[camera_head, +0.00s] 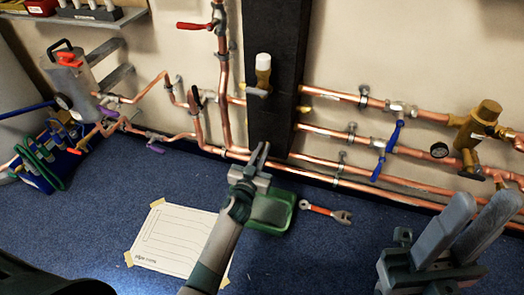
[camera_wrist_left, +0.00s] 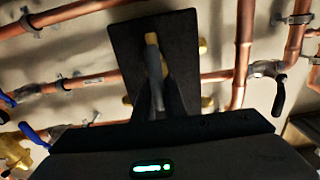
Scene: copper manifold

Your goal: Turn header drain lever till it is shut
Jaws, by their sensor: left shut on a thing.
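Several valve levers show in the head view: a red one (camera_head: 193,26), a dark one (camera_head: 195,98), purple ones (camera_head: 110,112) and blue ones (camera_head: 390,135). I cannot tell which is the header drain lever. My left gripper (camera_head: 263,153) is shut, with its tips before the lower part of the black upright board (camera_head: 279,60). In the left wrist view its narrow grey fingers end at a brass-coloured part (camera_wrist_left: 151,40); what they hold is unclear. A white-capped brass fitting (camera_head: 263,75) is above it. My right gripper (camera_head: 484,200) is open and empty at lower right.
Copper pipes (camera_head: 340,133) run along the wall. A green tray (camera_head: 284,222), a red-handled wrench (camera_head: 325,211) and a taped paper sheet (camera_head: 175,240) are on the blue floor. A blue tool caddy (camera_head: 58,165) stands left. A brass valve body (camera_head: 478,130) is at right.

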